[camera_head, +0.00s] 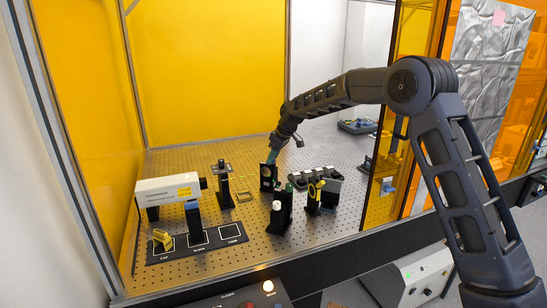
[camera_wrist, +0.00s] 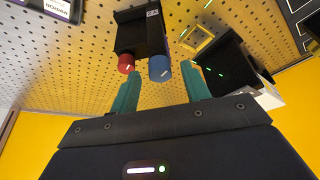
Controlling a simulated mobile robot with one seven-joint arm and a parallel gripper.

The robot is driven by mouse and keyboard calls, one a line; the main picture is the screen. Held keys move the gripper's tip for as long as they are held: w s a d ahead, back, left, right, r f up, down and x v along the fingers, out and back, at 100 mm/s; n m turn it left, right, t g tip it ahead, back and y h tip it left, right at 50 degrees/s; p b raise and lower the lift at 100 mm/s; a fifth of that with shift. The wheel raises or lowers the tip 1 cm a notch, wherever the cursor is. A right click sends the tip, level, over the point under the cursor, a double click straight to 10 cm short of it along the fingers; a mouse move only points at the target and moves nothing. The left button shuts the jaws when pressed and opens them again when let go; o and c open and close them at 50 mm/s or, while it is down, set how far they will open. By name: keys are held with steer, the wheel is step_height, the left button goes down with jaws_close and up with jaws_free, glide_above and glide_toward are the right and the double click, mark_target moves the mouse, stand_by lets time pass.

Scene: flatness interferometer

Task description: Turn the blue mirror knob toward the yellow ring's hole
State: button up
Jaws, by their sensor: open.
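The blue knob (camera_wrist: 159,68) sits on the black mirror mount (camera_wrist: 141,36) in the wrist view, with a white mark on its face. A red knob (camera_wrist: 126,62) is just left of it. My gripper (camera_wrist: 161,90) is open, its two teal fingers pointing at the knobs. In the head view my gripper (camera_head: 273,156) is just behind the mirror mount (camera_head: 267,178). The yellow ring (camera_head: 315,188) stands on a black post to the right.
A white laser-like box (camera_head: 168,190) stands at left on the perforated table (camera_head: 180,163). A black post with a white knob (camera_head: 277,205) is in front of the mount. A labelled black tray (camera_head: 176,248) lies at front left. Another black block (camera_wrist: 218,66) is right of my gripper.

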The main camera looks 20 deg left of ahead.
steer(key=shift+a+f, duration=0.1)
steer(key=shift+f, duration=0.05)
steer(key=c, duration=1)
steer(key=shift+m, duration=0.3)
steer(key=m+t, duration=0.1)
steer(key=m, duration=0.2)
steer(key=shift+s, duration=0.2)
steer(key=shift+m+t+h, duration=0.3)
steer(key=shift+m+t, duration=0.5)
steer(key=shift+m, duration=0.8)
